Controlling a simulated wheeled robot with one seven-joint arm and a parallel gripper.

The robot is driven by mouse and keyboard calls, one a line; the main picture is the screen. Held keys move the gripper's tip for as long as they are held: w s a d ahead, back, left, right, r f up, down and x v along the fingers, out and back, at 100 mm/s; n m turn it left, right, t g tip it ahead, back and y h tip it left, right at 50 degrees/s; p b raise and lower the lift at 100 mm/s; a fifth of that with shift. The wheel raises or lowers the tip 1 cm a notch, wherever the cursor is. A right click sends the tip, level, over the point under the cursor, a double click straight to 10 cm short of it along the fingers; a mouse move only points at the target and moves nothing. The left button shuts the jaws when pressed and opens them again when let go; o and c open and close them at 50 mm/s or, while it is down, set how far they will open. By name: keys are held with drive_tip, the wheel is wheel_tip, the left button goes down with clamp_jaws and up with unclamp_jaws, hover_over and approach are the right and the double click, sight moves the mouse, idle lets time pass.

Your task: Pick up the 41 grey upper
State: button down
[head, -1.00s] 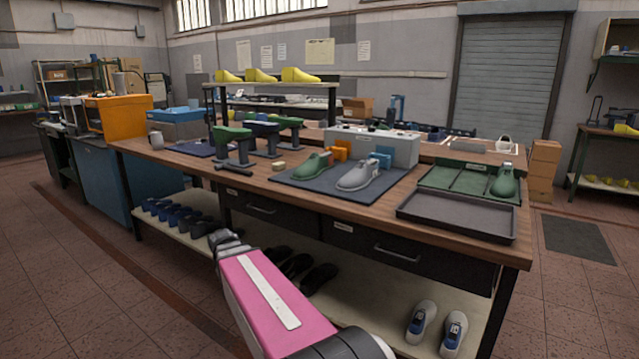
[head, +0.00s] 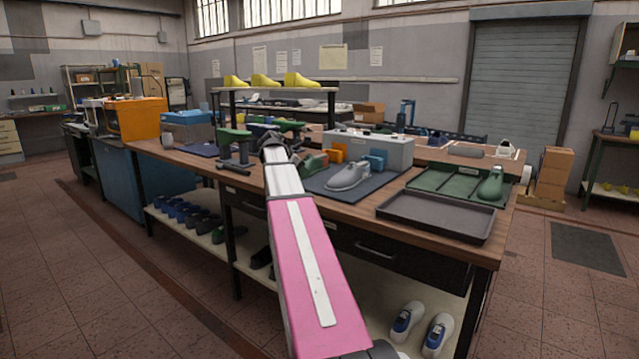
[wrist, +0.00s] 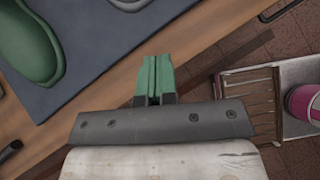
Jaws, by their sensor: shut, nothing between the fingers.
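The grey upper (head: 348,175) sits on the dark blue mat (head: 326,189) on the workbench, right of a green upper (head: 314,162). Its size marking cannot be read. In the wrist view, my gripper (wrist: 156,62) is shut and empty, with its green fingers together over the wooden bench top near the mat's edge. A pale grey edge, probably the grey upper (wrist: 130,3), shows at the top of that view. The green upper lies at upper left there. In the head view my arm hides the fingers.
Blue and orange blocks stand behind the uppers, before a grey box (head: 368,148). At right are an empty dark tray (head: 435,215) and a green tray (head: 440,184) holding another green upper (head: 491,184). Green-topped stands (head: 235,148) are left of my arm.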

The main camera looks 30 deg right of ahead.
sight(334, 190)
drive_tip(key=x, duration=1)
drive_tip(key=shift+d+r, duration=0.1)
drive_tip(key=shift+d, duration=1.1)
drive_tip(key=shift+s+d, duration=0.15)
drive_tip(key=shift+d, duration=0.45)
drive_tip(key=shift+d, duration=0.9)
drive_tip(key=shift+a, duration=0.15)
